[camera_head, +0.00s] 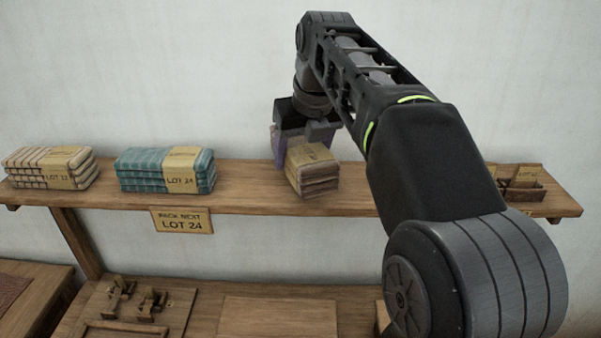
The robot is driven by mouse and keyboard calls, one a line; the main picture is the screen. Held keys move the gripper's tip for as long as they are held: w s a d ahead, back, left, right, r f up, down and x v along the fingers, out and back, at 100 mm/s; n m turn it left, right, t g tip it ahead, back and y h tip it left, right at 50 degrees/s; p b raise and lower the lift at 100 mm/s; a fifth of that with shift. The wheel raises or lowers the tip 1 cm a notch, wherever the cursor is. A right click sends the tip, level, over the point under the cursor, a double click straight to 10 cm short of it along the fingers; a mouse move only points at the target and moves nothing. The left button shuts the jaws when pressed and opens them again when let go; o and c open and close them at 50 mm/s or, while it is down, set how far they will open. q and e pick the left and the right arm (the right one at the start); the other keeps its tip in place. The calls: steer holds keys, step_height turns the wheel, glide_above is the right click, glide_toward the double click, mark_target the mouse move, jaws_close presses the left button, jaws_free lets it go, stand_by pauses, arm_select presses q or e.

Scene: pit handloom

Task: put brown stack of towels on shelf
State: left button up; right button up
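A brown stack of towels (316,178) with a tan paper band is at the middle of the long wooden shelf (250,194), turned at an angle. Its lower edge appears at the shelf top, near the front edge; I cannot tell whether it rests there or is held slightly above. My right gripper (306,130) is directly behind and above the stack, pointing down. Its fingertips are largely hidden by the stack, so its grip is unclear. A purple item (278,150) shows beside the gripper, partly hidden. My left gripper is not in view.
A teal stack (140,170) and a striped cream stack (30,168) lie on the shelf at left. A small wooden tray (520,192) is at the right end. A sign (182,221) hangs below the shelf. Free shelf lies between the teal and brown stacks.

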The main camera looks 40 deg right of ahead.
mark_target(307, 149)
steer(key=shift+f, duration=2.05)
steer(key=shift+f+b, duration=0.1)
steer(key=shift+b, duration=0.2)
steer(key=o, duration=1.5)
steer(key=shift+r, duration=0.2)
steer(key=v, duration=0.7)
steer(key=shift+s+r+p, duration=0.1)
steer(key=shift+r+p, duration=0.1)
steer(key=shift+p, duration=0.1)
